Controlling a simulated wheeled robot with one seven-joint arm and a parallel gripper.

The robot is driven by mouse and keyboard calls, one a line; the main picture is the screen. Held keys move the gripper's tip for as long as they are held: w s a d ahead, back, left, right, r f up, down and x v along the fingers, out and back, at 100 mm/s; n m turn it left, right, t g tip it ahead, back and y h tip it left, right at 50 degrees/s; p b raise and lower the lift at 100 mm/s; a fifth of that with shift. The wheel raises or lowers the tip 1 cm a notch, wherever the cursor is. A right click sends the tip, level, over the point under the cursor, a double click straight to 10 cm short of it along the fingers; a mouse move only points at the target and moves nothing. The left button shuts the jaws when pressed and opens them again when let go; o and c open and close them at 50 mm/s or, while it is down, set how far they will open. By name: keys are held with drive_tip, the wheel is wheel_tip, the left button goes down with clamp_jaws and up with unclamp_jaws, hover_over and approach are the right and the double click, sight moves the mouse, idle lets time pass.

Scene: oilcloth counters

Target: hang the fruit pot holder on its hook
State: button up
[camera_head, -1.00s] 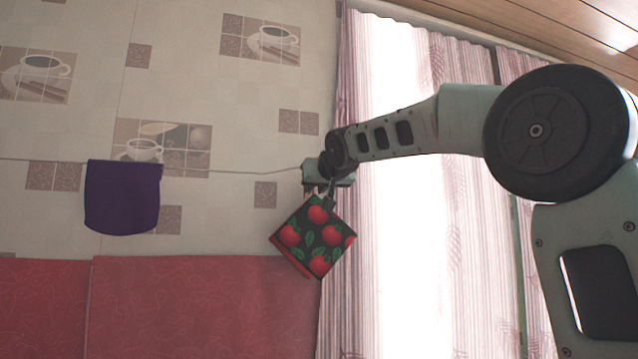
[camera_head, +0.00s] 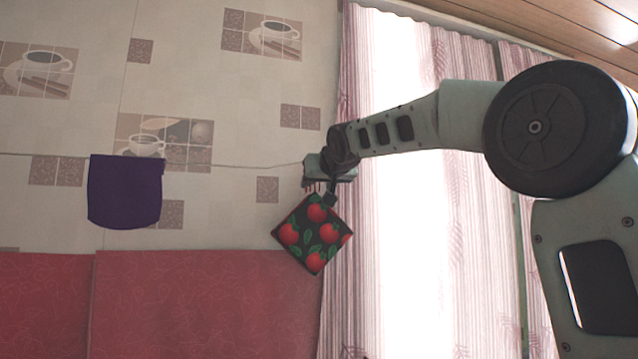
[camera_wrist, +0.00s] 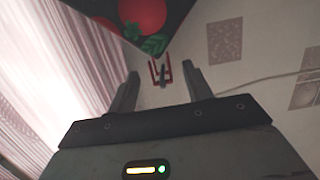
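The fruit pot holder (camera_head: 313,236), dark with red fruit and green leaves, hangs corner-up as a diamond just below my gripper (camera_head: 322,192). In the wrist view the pot holder (camera_wrist: 140,18) fills the top, with one corner pointing at a small red hook (camera_wrist: 160,73) on the wall. The red hook shows between the two fingertips of my gripper (camera_wrist: 162,80). The fingers stand apart with no cloth visible between them. A small dark piece lies across the hook; I cannot tell whether it is the pot holder's loop.
A purple cloth (camera_head: 125,192) hangs on the tiled wall at left, near a thin line along the wall. A pink curtain (camera_head: 440,250) before a bright window is behind my arm at right. Red covering (camera_head: 200,305) spans the lower left.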

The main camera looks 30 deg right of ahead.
drive_tip(key=b+v, duration=0.7)
drive_tip(key=v, duration=1)
drive_tip(key=shift+s, duration=0.15)
drive_tip(key=w+a+f+n+g+y, duration=0.2)
drive_tip(key=a+f, duration=0.4)
drive_tip(key=f, duration=0.3)
drive_tip(key=w+a+f+n+g+y, duration=0.2)
drive_tip(key=a+f, duration=0.5)
drive_tip(key=f, duration=0.2)
drive_tip(key=s+a+f+n+g+y, duration=0.15)
drive_tip(key=a+f, duration=0.25)
drive_tip(key=f, duration=0.4)
drive_tip(key=s+a+f+n+g, duration=0.1)
drive_tip(key=s+a+f+g, duration=0.15)
drive_tip(key=a+f, duration=0.4)
drive_tip(key=s+a+f+n+g, duration=0.1)
drive_tip(key=s+f+n+g, duration=0.3)
drive_tip(key=s+f, duration=2)
wheel_tip(320, 180, down, 2)
drive_tip(key=g, duration=0.3)
drive_tip(key=shift+h, duration=0.35)
